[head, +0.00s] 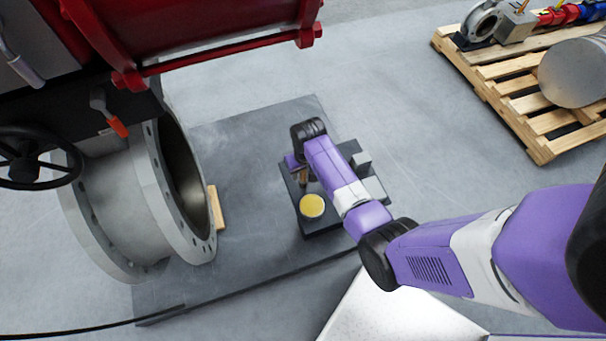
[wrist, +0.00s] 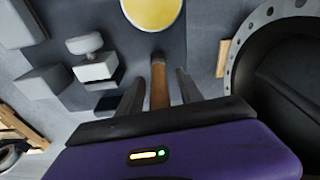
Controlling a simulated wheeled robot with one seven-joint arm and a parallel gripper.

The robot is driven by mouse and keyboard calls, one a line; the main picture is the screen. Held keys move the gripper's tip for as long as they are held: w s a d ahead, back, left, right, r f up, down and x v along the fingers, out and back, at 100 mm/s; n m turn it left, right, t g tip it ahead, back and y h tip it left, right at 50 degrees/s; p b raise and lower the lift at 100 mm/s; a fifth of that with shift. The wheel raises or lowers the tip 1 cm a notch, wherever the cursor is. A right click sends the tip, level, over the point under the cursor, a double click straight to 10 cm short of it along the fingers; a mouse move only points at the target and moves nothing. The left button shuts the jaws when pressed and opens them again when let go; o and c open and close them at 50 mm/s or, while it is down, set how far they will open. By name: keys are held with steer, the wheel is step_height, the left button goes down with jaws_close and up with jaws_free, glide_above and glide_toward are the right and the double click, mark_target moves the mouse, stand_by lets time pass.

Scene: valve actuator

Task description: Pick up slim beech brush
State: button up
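A slim brown wooden handle (wrist: 160,88), which looks like the beech brush, shows in the wrist view between the two fingers of my gripper (wrist: 160,77). A gap shows on each side of it, so the fingers appear open around it and apart from it. The brush's lower end is hidden or too small to tell. In the head view a small brown part of the brush (head: 303,178) shows just below my gripper (head: 300,170), over the dark tray (head: 320,227).
A round yellow-topped tin (head: 312,206) stands on the tray close to the brush. Grey blocks (wrist: 96,67) sit on the tray's other side. A wooden block (head: 216,207) lies by the large grey flanged pipe (head: 150,205). A pallet (head: 500,90) stands at upper right.

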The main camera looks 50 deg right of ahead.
jaws_close()
steer(key=shift+r, duration=0.1)
